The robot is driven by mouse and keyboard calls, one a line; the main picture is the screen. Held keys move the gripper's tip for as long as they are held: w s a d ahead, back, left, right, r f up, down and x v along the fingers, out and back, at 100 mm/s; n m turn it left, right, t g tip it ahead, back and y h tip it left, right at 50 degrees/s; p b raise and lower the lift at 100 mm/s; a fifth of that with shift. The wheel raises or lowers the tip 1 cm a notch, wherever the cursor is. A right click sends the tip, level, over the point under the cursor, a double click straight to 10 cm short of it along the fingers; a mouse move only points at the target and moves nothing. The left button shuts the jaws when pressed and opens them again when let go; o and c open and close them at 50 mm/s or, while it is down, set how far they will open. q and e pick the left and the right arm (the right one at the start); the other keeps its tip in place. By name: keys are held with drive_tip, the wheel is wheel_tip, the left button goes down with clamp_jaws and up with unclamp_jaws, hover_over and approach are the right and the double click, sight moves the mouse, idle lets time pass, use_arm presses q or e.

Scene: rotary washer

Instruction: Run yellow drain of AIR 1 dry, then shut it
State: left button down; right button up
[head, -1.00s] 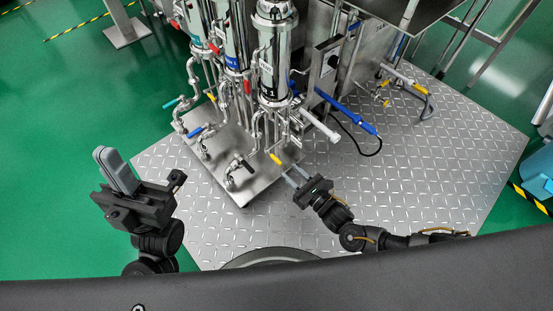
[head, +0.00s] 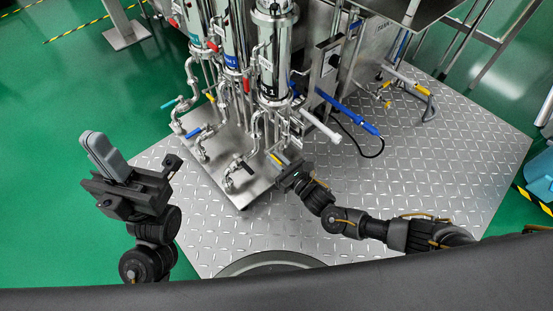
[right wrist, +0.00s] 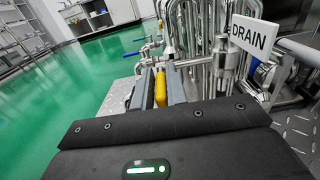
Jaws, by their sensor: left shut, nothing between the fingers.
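The yellow drain handle (head: 280,158) is low at the front corner of the skid, below the nearest steel column (head: 272,50). My right gripper (head: 286,164) reaches it from the front right. In the right wrist view the yellow handle (right wrist: 160,88) lies lengthwise between the two fingers (right wrist: 161,82). I cannot tell whether the fingers press on it. A white DRAIN tag (right wrist: 254,36) hangs just right of it. No running liquid can be made out, and the drain outlet is not clear. My left gripper (head: 104,150) is shut and empty, away at the left.
Other columns and small valves, with teal (head: 172,103) and blue (head: 194,132) handles, stand further left on the steel skid plate (head: 238,198). The checker-plate floor in front is clear.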

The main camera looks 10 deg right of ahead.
clamp_jaws()
